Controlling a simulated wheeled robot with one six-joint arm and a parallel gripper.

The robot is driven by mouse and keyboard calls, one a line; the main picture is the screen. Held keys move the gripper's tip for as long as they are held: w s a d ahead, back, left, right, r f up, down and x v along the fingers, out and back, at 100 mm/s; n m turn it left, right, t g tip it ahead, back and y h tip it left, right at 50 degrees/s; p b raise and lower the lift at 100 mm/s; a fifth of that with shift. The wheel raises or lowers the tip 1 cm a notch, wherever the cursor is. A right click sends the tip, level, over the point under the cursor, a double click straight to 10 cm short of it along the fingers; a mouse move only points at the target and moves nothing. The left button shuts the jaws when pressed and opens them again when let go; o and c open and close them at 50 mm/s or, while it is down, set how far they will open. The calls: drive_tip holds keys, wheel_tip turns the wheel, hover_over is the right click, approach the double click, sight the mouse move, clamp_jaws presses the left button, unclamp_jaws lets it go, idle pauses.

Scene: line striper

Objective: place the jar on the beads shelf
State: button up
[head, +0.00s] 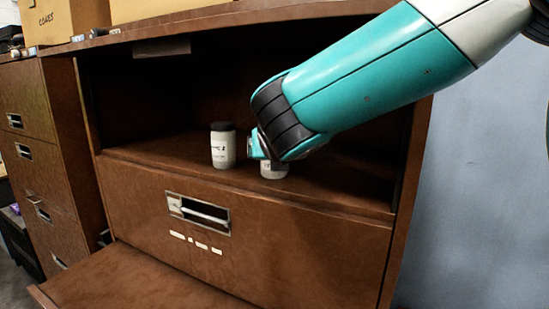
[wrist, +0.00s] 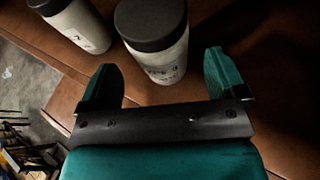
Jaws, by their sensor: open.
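Two pale jars with dark lids stand upright on the brown cabinet shelf. One jar (head: 223,148) is in plain sight left of my gripper (head: 262,152); it seems to be the left jar (wrist: 78,24) in the wrist view. The other jar (head: 273,170) is mostly hidden behind my gripper in the head view. In the wrist view this jar (wrist: 160,50) stands in front of my open gripper (wrist: 162,70), roughly centred between the teal fingertips, with gaps at both sides. The shelf (head: 340,184) has no readable beads label. Markings on the jars are too small to read.
The shelf opening has side walls and a top edge close around my arm. A drawer with a handle (head: 198,213) and several pale strips is below. A brown surface (head: 125,283) juts out at the bottom. Cardboard boxes (head: 62,18) sit on top. Shelf room shows on the right.

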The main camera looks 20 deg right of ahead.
drive_tip(key=b+v, duration=0.2)
drive_tip(key=v, duration=0.6)
drive_tip(key=s+f+m+g+y, duration=0.4)
drive_tip(key=s+f+m+g, duration=0.35)
drive_tip(key=f+m, duration=0.5)
drive_tip(key=s+a+f+m+g+y, duration=0.1)
drive_tip(key=s+f+m+g, duration=0.1)
drive_tip(key=s+m, duration=0.5)
drive_tip(key=s+a+f+m+g+y, duration=0.1)
drive_tip(key=s+m+g+y, duration=0.1)
drive_tip(key=s+m, duration=0.5)
drive_tip(key=shift+s+f+g, duration=0.35)
drive_tip(key=shift+s+g, duration=0.5)
drive_tip(key=shift+s, duration=0.4)
